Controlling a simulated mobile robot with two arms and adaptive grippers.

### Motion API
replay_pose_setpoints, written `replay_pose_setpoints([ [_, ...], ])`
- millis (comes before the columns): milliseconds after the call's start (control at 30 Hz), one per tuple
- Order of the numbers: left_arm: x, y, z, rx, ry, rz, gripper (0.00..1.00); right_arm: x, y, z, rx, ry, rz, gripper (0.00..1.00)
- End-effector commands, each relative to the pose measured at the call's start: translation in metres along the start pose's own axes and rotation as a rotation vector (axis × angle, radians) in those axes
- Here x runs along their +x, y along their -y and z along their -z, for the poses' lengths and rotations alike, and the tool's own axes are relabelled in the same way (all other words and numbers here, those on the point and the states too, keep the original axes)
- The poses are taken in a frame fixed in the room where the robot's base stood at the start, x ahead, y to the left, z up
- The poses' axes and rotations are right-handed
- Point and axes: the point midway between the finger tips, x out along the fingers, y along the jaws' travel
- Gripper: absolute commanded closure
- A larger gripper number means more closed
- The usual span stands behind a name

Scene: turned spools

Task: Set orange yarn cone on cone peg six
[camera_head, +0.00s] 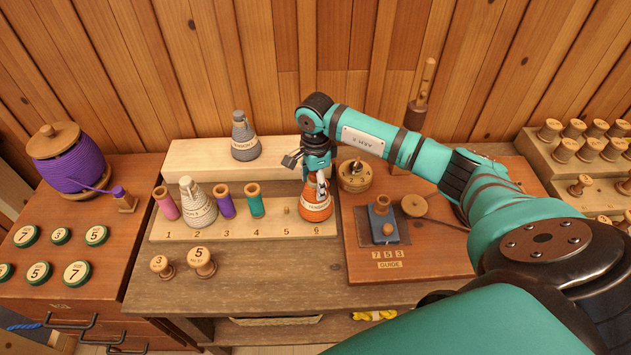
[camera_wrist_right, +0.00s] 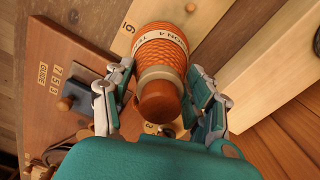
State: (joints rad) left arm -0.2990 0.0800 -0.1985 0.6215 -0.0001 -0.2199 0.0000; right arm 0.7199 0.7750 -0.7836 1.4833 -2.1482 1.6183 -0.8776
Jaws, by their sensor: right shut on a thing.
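The orange yarn cone (camera_head: 316,210), with a pale label band, is at position 6 on the right end of the pale peg board (camera_head: 260,228). It stands about upright, its base at or just above the board; peg six is hidden by it. My right gripper (camera_head: 317,183) is shut on the top of the orange cone from above. In the right wrist view the cone (camera_wrist_right: 160,55) sits between the two fingers, its brown tip towards the camera, beside the printed 6. My left gripper is not in view.
Peg five (camera_head: 287,210) is bare just left of the cone. A cream cone (camera_head: 197,203), pink spool (camera_head: 165,204), purple spool (camera_head: 224,201) and green spool (camera_head: 255,202) stand further left. A grey cone (camera_head: 244,138) is on the rear ledge. A guide board (camera_head: 362,262) lies right.

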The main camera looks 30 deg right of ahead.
Motion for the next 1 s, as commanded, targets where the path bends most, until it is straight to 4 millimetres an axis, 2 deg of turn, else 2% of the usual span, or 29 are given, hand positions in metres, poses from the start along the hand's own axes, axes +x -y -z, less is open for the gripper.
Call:
replay_pose_setpoints([
  [1000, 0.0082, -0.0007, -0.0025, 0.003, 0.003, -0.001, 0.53, -0.0002, 0.0, -0.0006, -0.001, 0.001, 0.002, 1.0],
])
